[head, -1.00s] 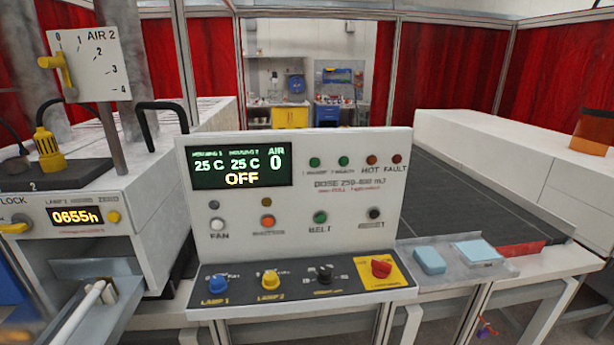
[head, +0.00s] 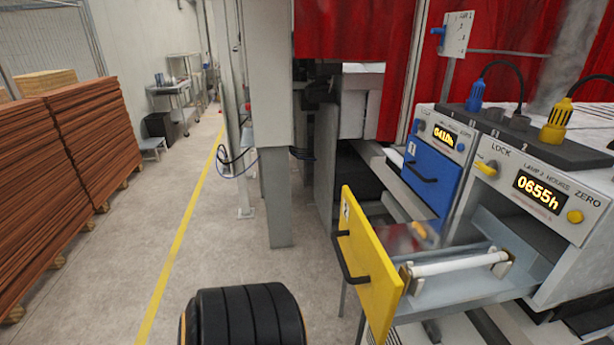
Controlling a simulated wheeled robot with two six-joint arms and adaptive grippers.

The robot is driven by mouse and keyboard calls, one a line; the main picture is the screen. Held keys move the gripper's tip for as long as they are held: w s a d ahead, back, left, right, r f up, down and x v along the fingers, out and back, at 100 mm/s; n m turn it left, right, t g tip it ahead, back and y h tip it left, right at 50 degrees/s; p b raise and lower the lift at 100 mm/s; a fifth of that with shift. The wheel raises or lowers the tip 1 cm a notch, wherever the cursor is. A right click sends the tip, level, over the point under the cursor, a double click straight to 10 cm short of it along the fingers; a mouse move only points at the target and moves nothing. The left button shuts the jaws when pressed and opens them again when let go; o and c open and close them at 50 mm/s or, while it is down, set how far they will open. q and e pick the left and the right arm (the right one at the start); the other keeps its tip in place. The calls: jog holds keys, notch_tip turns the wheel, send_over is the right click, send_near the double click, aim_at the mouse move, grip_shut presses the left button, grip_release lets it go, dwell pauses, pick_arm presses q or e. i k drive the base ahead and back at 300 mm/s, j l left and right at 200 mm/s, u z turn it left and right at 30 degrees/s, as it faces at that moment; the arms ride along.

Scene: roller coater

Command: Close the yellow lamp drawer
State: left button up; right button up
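The yellow lamp drawer (head: 370,268) stands pulled out from its white lamp housing (head: 538,192) at the right of the head view. Its yellow front carries a black bar handle (head: 350,262) and faces lower left. Behind the front, the grey drawer tray (head: 455,290) is exposed, with a white lamp tube (head: 458,264) held between two end mounts. Neither of my grippers is in view. Nothing is seen touching the handle.
A blue drawer (head: 432,178) sits beside it, apparently shut in its housing. A grey post (head: 275,190) stands left of the drawers. Stacked brown boards (head: 75,150) line the left. Grey floor with a yellow line (head: 180,240) lies open between.

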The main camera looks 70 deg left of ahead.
aim_at(376, 260)
jog(key=u, duration=1.75)
jog(key=z, duration=0.35)
jog(key=k+l, duration=0.05)
